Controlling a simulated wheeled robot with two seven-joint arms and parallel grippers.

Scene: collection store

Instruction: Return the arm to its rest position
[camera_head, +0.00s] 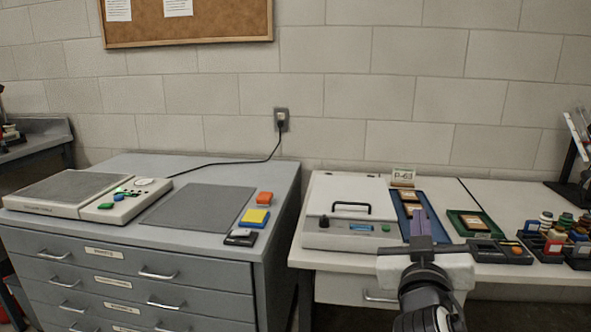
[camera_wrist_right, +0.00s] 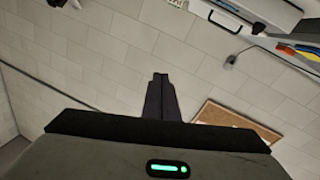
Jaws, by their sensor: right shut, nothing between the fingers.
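My right gripper (camera_head: 421,222) shows in the head view at the lower right, raised in front of the white table. Its dark fingers point up and away and are closed together with nothing between them. In the right wrist view the shut fingers (camera_wrist_right: 160,97) stand against the block wall, touching nothing. My right arm comes in from the bottom edge and hides part of the table front. My left gripper is in neither view.
A white lidded box (camera_head: 346,215) with a black handle, a blue tray (camera_head: 399,208) and a green tray (camera_head: 455,219) lie on the white table. A grey drawer cabinet (camera_head: 130,262) stands left, bearing a flat-plate device (camera_head: 70,190) and a dark mat (camera_head: 198,207). Small bottles (camera_head: 558,232) stand far right.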

